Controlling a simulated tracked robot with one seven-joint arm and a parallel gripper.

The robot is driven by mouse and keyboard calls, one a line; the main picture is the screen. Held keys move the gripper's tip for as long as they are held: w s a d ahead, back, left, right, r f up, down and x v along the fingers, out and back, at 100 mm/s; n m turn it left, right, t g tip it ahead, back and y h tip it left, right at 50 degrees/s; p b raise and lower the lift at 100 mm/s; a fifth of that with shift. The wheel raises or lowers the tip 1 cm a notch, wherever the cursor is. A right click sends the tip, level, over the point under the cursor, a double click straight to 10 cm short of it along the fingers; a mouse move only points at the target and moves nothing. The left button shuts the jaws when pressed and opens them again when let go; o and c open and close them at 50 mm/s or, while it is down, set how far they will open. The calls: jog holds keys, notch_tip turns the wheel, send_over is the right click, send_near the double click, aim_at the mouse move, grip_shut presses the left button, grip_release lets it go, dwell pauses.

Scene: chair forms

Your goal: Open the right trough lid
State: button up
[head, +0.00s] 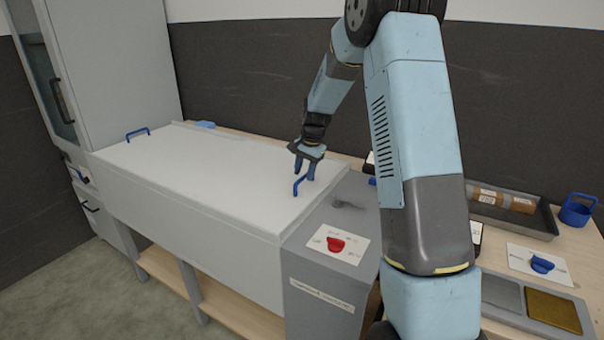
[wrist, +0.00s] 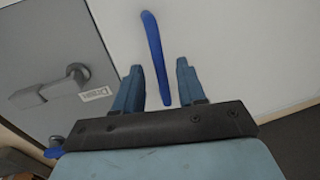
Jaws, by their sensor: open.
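The white trough lid (head: 190,175) lies flat and closed on the long trough. It has a blue handle (head: 299,186) at its right end and another blue handle (head: 138,133) at its left end. My gripper (head: 304,172) is open above the right-end handle. In the wrist view the blue handle (wrist: 155,55) runs lengthwise, and its lower end lies between the two open fingers (wrist: 158,82) as seen from above. No contact with the handle is visible.
A grey panel (head: 325,260) with a red knob (head: 335,244) adjoins the trough's right end. A tall cabinet (head: 110,60) stands at the left. At the right are a dark tray (head: 515,225), a blue mug (head: 577,210) and a blue knob (head: 542,264).

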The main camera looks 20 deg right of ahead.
jog(key=shift+a+f, duration=0.1)
jog(key=shift+f, duration=0.35)
grip_shut()
dwell(0.4)
